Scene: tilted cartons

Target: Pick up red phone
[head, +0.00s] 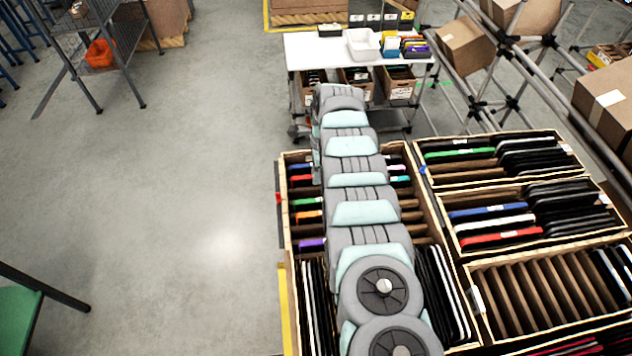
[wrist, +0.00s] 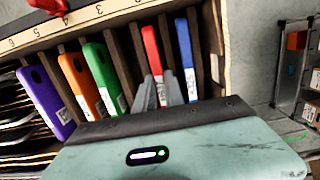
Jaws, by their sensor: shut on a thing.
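The red phone (wrist: 152,52) stands upright in a slotted carton in the wrist view, between a green phone and a blue phone. My gripper (wrist: 160,86) is shut on the red phone, with one grey finger on each side of its near part. The lower end of the red phone is hidden by the fingers and my gripper body. In the head view a red phone (head: 301,178) shows in the left carton, beside my arm. My arm covers the middle of that carton there, and my gripper is hidden.
A blue phone (wrist: 185,50) stands close to the right finger. Green (wrist: 104,72), orange (wrist: 77,78) and purple (wrist: 45,95) phones stand to the left. The carton's numbered rim (wrist: 95,14) and wooden dividers are near. A white table (head: 310,50) stands beyond.

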